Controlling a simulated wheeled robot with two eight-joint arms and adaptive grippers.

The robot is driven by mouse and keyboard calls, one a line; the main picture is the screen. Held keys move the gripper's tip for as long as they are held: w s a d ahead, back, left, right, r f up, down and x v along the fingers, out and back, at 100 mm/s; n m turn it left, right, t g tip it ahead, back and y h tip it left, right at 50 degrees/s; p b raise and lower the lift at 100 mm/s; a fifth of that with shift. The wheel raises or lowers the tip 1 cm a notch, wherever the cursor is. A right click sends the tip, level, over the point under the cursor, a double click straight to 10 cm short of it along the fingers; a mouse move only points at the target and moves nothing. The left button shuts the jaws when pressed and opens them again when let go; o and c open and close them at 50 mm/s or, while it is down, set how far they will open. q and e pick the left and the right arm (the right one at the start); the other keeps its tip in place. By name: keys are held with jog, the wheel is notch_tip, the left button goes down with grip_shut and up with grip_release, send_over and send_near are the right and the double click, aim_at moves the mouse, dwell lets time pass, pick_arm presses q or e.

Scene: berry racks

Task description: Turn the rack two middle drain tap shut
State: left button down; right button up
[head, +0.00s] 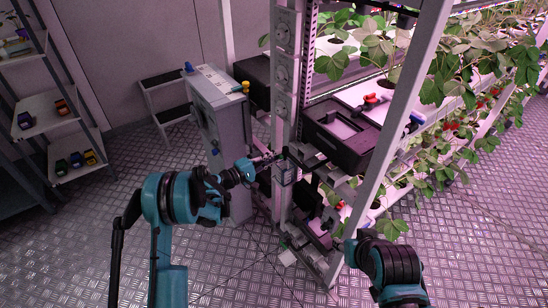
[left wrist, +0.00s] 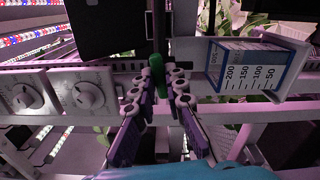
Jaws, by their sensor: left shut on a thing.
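A small green handle (left wrist: 157,62), which looks like the tap's, stands upright in the left wrist view, in front of the rack's grey rail. The fingers of my left gripper (left wrist: 164,72) are closed together on it. In the head view my left gripper (head: 264,161) reaches to the rack post at mid height, and the handle there is too small or hidden to make out. The tap's body is mostly hidden behind the fingers. My right arm shows at the lower right of the head view, but its fingers do not show.
A clear graduated container (left wrist: 255,75) is close right of the handle. Round grey dials (left wrist: 89,95) sit to its left. In the head view, a black bin (head: 340,138) and plants are right of the post, a grey cabinet (head: 218,105) left.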

pick_arm(q)
jog(key=shift+m, duration=1.1)
jog(key=c, duration=1.6)
grip_release()
jog(key=shift+o, duration=0.2)
jog(key=v, duration=1.2)
